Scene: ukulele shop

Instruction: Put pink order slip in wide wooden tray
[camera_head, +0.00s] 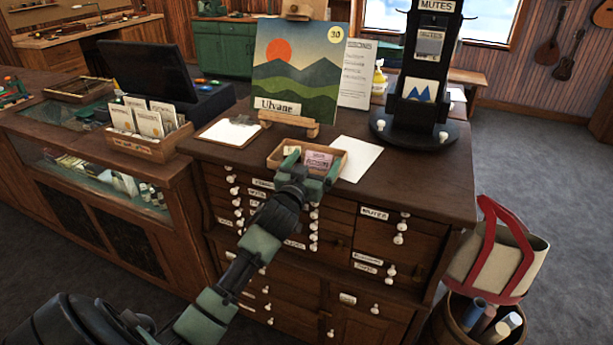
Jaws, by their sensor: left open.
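The pink order slip (318,160) lies inside the wide wooden tray (344,156) on top of the brown drawer cabinet. My left gripper (312,165) is at the tray, its green fingers apart, one to either side of the slip as seen from here. I cannot tell whether a finger touches the slip or the tray. The gripper and wrist hide part of the tray's near side. My right gripper is not in view.
A painted landscape sign (294,75) stands behind the tray. A clipboard (230,132) lies to its left and a white sheet (358,155) to its right. A black mutes stand (420,90) is further right. The cabinet top (430,175) is clear at front right.

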